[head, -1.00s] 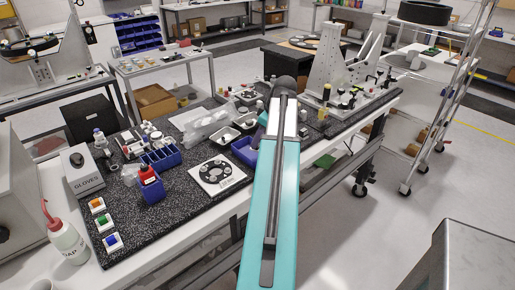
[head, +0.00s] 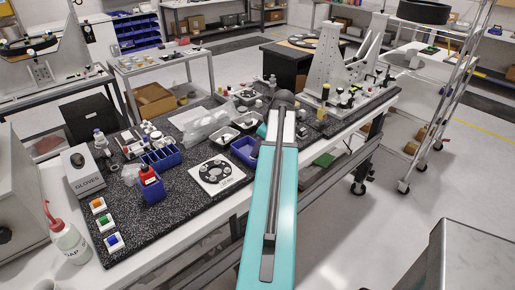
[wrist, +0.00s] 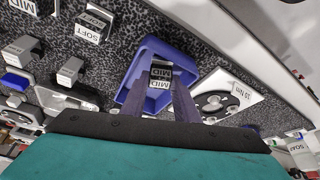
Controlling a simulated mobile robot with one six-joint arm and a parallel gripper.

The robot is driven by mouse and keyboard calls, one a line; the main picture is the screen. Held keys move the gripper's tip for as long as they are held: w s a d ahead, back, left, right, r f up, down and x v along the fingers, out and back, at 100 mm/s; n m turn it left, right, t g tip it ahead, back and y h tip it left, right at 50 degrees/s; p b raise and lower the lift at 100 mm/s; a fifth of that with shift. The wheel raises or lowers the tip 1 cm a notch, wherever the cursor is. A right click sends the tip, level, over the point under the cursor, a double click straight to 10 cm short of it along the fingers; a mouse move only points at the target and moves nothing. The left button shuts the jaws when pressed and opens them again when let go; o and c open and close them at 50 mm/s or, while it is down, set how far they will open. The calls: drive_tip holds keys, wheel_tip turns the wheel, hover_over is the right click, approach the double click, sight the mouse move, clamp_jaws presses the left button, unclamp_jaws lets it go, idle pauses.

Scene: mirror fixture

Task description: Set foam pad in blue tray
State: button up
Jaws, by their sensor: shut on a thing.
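The blue tray (head: 243,150) lies on the dark speckled bench mat, just left of my arm in the head view. In the wrist view the blue tray (wrist: 150,44) lies beneath my gripper (wrist: 160,82). My gripper is shut on a foam pad (wrist: 160,72), a small dark block with white MID labels. The pad shows inside the tray's outline; I cannot tell whether it touches the tray floor. In the head view my own arm hides my gripper and the pad.
A white plate with a black ring (head: 217,174) lies left of the tray; it also shows in the wrist view (wrist: 222,100). Metal trays (head: 223,134) and clear bags (head: 205,124) are behind. A SOFT-labelled block (wrist: 90,30) sits left in the wrist view. A tall perforated fixture (head: 328,68) stands farther back.

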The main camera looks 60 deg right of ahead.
drive_tip(key=shift+f, duration=0.3)
drive_tip(key=shift+f, duration=0.1)
drive_tip(key=o, duration=1)
drive_tip(key=shift+r, duration=0.2)
drive_tip(key=shift+b+v, duration=1.4)
drive_tip(key=shift+v, duration=4.5)
